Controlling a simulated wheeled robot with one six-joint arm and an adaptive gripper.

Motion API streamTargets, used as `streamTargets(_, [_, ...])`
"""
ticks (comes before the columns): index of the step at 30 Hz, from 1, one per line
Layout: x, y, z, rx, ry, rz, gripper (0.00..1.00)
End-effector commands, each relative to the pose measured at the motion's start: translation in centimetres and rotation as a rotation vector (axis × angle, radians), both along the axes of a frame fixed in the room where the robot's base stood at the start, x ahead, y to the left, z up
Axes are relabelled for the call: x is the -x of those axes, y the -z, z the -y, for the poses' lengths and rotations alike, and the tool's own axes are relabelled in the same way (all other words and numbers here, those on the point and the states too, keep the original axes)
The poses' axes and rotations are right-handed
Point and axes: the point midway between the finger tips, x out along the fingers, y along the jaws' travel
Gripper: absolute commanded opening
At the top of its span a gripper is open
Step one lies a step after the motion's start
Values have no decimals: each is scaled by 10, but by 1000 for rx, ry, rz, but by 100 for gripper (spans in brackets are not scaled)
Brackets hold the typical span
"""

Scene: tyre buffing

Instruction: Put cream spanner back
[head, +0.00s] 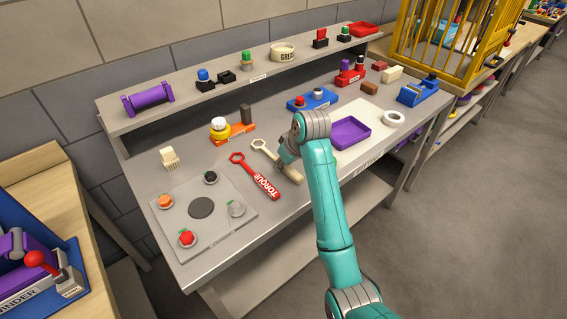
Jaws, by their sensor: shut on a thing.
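The cream spanner (269,153) shows at the middle of the grey workbench, its ring end toward the upper left and its other end toward the lower right. My gripper (282,162) is shut on its handle. The grip is partly hidden by my wrist. I cannot tell whether the spanner touches the bench top or is slightly above it. A red spanner (255,177) marked TORQUE lies just to its left on the workbench (222,262).
A grey plate (159,218) with several small coloured knobs lies at the left. A purple tray (349,134) is to the right of my arm. An orange holder (236,134) with a yellow-based bottle stands behind. A raised shelf (217,98) runs along the back.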

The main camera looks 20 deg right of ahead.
Motion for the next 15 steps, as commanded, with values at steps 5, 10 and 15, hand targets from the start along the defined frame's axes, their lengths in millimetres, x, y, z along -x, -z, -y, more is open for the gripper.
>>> streamTargets(5, [3,15,0,-1,1,-21,0])
streamTargets(10, [4,18,0,1,1,-23,0])
streamTargets(15, [4,20,0,2,2,-23,0])
